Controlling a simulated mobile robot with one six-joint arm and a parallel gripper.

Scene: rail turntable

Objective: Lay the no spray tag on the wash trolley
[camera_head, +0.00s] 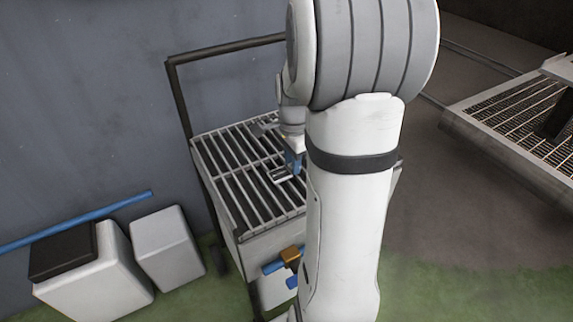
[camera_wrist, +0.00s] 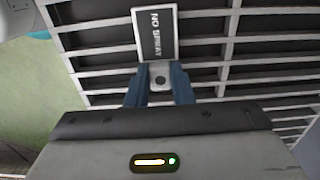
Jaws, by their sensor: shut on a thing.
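The no spray tag (camera_wrist: 155,34) is a small dark plate with a pale border and white lettering, joined to a grey tab with a dark round spot. My gripper (camera_wrist: 159,75) has its blue fingers shut on that tab. In the head view, the tag (camera_head: 281,175) shows small beside my gripper (camera_head: 292,163), partly behind my arm. The wash trolley (camera_head: 222,165) has a slatted grey metal top and a dark handle frame. The tag is over the slats, which also fill much of the wrist view (camera_wrist: 228,50). I cannot tell whether it touches them.
A white box with a dark lid (camera_head: 110,275) and a smaller white box (camera_head: 165,245) stand left of the trolley. A blue pipe (camera_head: 80,222) runs along the wall. A grated platform (camera_head: 515,115) is at right. My arm hides the trolley's right side.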

